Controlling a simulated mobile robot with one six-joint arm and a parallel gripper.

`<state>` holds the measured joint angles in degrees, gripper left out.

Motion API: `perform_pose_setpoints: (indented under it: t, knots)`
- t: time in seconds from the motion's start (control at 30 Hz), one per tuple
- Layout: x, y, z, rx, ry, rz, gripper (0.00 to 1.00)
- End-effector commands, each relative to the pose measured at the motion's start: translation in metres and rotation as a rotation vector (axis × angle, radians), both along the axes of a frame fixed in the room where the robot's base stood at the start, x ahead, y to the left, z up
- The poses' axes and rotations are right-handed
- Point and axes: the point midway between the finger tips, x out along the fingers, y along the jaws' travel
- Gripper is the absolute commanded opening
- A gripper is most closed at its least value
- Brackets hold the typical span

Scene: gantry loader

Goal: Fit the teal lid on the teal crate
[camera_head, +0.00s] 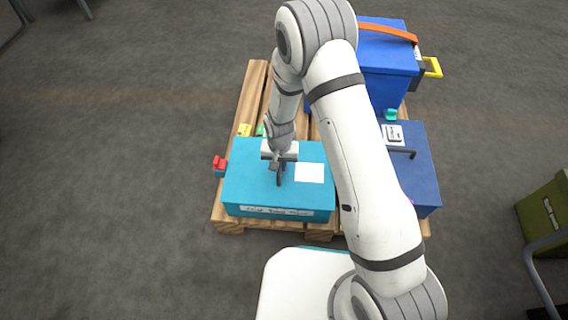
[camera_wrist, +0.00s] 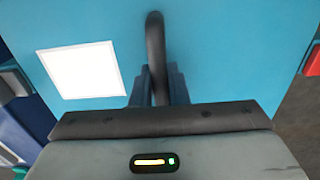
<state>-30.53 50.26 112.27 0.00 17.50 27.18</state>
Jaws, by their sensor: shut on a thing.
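The teal lid (camera_head: 245,170) has a white square label and a dark bar handle (camera_wrist: 155,45) on top. My gripper (camera_head: 279,165) is shut on this handle, and its fingers (camera_wrist: 160,85) show on both sides of the bar in the wrist view. The teal crate (camera_head: 325,213) is directly under the lid, with a lettered strip on its front face. The lid lines up with the crate from above. I cannot tell whether it rests fully on the rim or sits slightly above it. The crate's inside is hidden.
The crate stands on a wooden pallet (camera_head: 249,95). A blue crate (camera_head: 385,65) with an orange strap and a dark blue box (camera_head: 420,175) are to the right. A red block (camera_head: 219,163) sticks out on the left. An olive bin (camera_head: 548,220) stands far right.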

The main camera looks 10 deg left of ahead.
Motion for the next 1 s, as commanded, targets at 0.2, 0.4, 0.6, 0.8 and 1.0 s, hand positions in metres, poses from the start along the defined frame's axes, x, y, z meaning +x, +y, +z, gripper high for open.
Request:
perform_pose_setpoints:
  t: [0.2, 0.4, 0.6, 0.8, 1.0]
  knots:
    - [0.000, 0.000, 0.000, 0.000, -0.001, 0.000, 0.29]
    - [0.000, 0.000, 0.000, 0.000, -0.001, 0.000, 0.39]
    - [0.000, 0.000, 0.003, 0.000, 0.000, 0.000, 0.39]
    - [0.001, 0.000, 0.033, 0.001, -0.002, 0.000, 0.39]
    - [0.001, 0.000, 0.066, 0.001, -0.002, 0.000, 0.39]
